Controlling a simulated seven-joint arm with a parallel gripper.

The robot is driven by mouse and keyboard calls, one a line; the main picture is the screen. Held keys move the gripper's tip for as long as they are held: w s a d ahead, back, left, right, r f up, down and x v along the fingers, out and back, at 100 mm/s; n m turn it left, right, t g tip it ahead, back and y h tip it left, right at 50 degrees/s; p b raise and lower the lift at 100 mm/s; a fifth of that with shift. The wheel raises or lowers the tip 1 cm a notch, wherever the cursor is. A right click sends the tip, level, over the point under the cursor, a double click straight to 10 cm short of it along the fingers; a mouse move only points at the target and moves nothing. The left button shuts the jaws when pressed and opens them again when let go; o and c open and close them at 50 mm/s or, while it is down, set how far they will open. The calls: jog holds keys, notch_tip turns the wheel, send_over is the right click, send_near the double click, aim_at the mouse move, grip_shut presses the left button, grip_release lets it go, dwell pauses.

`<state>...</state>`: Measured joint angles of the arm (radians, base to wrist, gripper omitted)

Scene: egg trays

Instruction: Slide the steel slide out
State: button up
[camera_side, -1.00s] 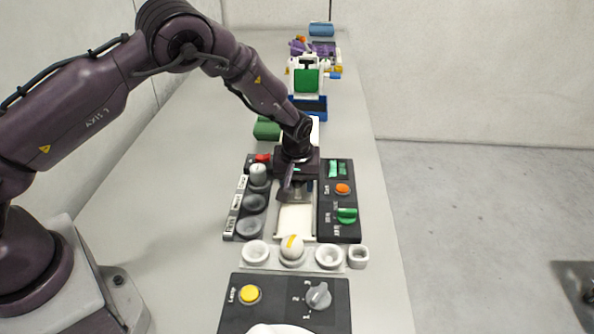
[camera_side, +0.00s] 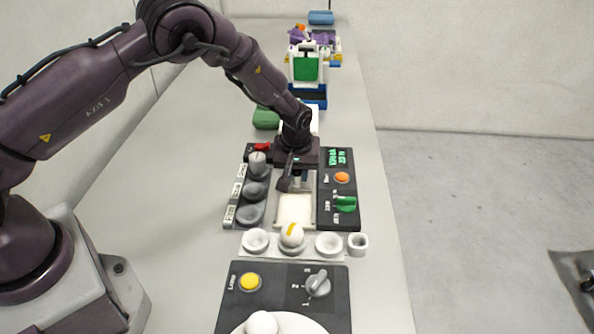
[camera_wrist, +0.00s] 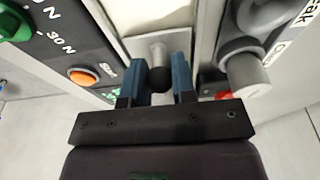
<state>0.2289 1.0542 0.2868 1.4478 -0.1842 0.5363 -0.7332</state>
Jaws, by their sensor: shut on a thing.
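The steel slide (camera_side: 300,187) shows as a small grey area at the back of the pale channel (camera_side: 295,210) in the middle of the dark panel, partly hidden by my gripper. My gripper (camera_side: 301,176) is low over the back of this channel. How the post joins the slide is hard to see.
A green knob (camera_side: 345,204), an orange button (camera_side: 342,177) and a green readout lie right of the channel. In front, a row of white cups holds a pale egg with a yellow band (camera_side: 292,235).

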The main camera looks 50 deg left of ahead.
jog(key=shift+s+d, duration=3.1)
jog(key=shift+d, duration=0.1)
jog(key=o, duration=0.7)
jog(key=shift+o, duration=0.2)
jog(key=shift+r, duration=0.1)
jog(key=shift+a+r, duration=0.1)
jog(key=shift+r, duration=2.8)
jog(key=shift+r, duration=0.15)
notch_tip(320, 180, up, 8)
